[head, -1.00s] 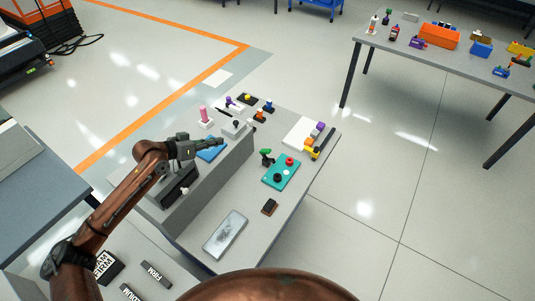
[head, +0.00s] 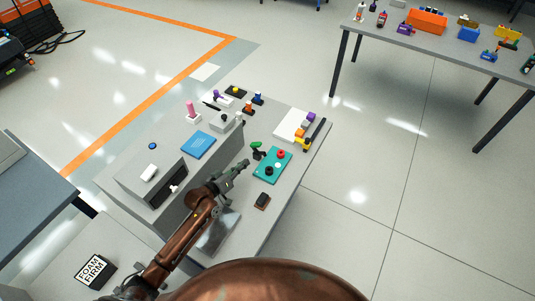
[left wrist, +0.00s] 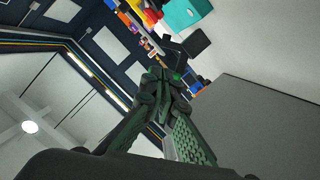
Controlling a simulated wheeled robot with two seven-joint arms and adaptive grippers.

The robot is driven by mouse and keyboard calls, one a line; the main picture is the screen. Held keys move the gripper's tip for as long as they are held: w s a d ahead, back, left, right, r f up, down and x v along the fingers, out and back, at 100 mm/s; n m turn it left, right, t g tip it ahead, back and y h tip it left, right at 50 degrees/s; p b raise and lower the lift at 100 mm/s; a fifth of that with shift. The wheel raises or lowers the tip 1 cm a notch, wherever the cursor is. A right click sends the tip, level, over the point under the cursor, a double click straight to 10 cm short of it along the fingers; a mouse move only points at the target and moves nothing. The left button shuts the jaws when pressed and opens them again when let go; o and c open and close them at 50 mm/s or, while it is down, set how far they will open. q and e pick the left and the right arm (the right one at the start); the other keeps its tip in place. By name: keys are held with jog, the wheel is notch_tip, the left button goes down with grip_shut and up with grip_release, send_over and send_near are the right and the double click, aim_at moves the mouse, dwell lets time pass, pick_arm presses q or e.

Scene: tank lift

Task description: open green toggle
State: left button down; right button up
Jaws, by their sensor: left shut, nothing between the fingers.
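The green toggle (head: 257,149) stands at the left edge of a teal board (head: 265,176), which also carries a red knob and black round knobs. The toggle has a green top on a dark base. My left gripper (head: 243,165) is shut and empty, just left of and below the toggle in the head view, with a small gap showing. In the left wrist view the fingertips (left wrist: 164,76) come together, and the teal board (left wrist: 186,12) shows beyond them. A small green patch shows near the fingertips there, partly hidden. My right gripper is not in view.
A raised grey ledge with a blue pad (head: 198,145) and a white cylinder (head: 149,172) stands left of my arm. A white board (head: 288,124) with coloured pieces is above right. My arm partly covers a grey plate.

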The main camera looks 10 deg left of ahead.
aim_at(259, 153)
pick_arm(q)
jog(key=b+x, duration=0.1)
jog(key=x, duration=0.9)
jog(key=shift+d, duration=0.1)
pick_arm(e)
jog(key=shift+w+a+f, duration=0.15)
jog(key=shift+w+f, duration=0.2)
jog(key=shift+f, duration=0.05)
